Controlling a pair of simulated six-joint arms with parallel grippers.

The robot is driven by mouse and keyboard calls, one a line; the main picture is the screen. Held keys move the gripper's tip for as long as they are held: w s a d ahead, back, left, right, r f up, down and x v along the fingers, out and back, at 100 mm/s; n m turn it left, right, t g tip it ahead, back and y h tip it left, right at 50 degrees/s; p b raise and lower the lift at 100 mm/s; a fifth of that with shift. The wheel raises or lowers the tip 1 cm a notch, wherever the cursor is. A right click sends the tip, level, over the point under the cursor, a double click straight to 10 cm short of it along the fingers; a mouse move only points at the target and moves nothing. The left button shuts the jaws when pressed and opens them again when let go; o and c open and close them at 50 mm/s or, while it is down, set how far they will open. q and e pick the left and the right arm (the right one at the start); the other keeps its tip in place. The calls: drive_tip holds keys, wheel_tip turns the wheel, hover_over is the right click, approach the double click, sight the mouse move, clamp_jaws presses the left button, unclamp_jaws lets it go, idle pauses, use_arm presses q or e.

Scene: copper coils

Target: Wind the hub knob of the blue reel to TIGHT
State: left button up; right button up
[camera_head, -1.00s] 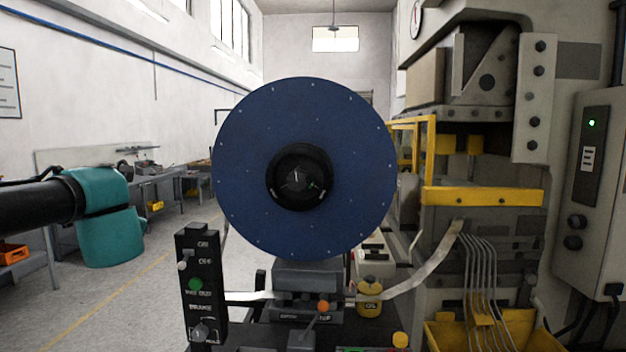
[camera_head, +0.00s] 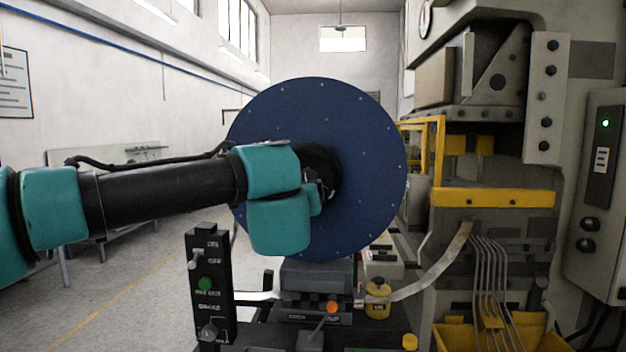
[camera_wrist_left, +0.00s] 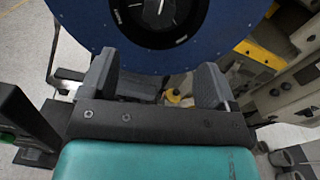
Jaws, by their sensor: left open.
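The blue reel (camera_head: 365,130) stands upright as a large disc in the middle of the head view. Its black hub (camera_head: 322,158) is partly hidden behind my left wrist. In the left wrist view the hub knob (camera_wrist_left: 155,8) shows at the top edge, with a white pointer line and small labels that I cannot read, on the blue disc (camera_wrist_left: 90,20). My left gripper (camera_wrist_left: 157,70) is open and empty, its two fingers apart below the knob in that view. In the head view the fingers are mostly hidden in front of the hub. My right gripper is not in view.
A black switch box (camera_head: 209,285) stands left of the reel's base. A metal strip (camera_head: 435,268) runs right to the press with its yellow guard bar (camera_head: 492,198). A yellow bin (camera_head: 470,338) is lower right. Open floor lies to the left.

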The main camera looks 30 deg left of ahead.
sight(307, 178)
use_arm(q)
drive_tip(key=shift+a, duration=0.1)
drive_tip(key=x, duration=1.7)
drive_tip(key=shift+w, duration=0.25)
drive_tip(key=c, duration=0.9)
